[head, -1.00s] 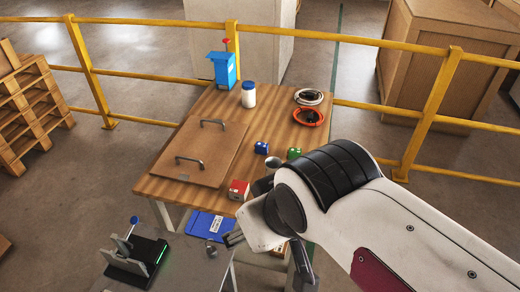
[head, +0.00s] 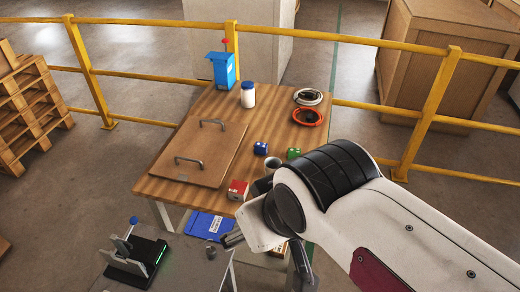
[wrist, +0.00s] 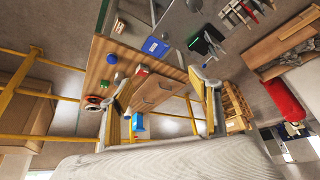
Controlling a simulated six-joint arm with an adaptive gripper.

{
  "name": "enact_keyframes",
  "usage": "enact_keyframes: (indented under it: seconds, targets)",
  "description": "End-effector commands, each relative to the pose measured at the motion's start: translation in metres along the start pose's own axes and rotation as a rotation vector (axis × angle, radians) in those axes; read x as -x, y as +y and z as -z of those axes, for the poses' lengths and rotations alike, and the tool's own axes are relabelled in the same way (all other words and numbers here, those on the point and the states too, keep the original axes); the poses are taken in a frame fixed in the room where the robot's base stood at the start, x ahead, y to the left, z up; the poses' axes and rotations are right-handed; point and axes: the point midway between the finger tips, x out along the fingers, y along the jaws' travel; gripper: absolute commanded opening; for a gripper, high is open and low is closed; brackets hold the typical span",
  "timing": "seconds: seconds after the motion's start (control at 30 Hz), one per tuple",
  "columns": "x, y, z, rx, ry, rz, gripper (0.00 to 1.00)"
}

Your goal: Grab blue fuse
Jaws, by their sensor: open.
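The blue fuse (head: 261,148) is a small blue block on the wooden table (head: 160,188), right of the brown board. In the wrist view a small blue spot, probably this fuse (wrist: 111,59), lies near the table's edge. A green block (head: 294,153) stands to its right and a red one (head: 238,190) nearer to me. My gripper (head: 268,257) is open and empty, low in front of the table's near edge and apart from the fuse. Its two fingers spread wide in the wrist view (wrist: 160,82). My arm covers the table's near right part.
A brown board (head: 205,155) with two handles covers the table's left. A blue tray (head: 210,226) and dark fixture (head: 135,262) lie nearer. Yellow railing (head: 160,77) runs behind.

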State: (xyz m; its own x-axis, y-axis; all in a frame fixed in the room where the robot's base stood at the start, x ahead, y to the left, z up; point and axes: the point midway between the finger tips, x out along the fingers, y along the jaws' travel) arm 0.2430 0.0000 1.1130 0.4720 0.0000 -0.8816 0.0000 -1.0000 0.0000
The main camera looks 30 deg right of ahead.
Motion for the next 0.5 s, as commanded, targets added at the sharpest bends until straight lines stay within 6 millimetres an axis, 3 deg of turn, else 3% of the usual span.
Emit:
enact_keyframes:
  seconds: [0.27, 0.5]
  targets:
    - [-0.002, 0.003, 0.014, -0.018, -0.001, -0.008, 0.63]
    - [-0.008, 0.012, 0.052, -0.064, 0.002, -0.027, 0.63]
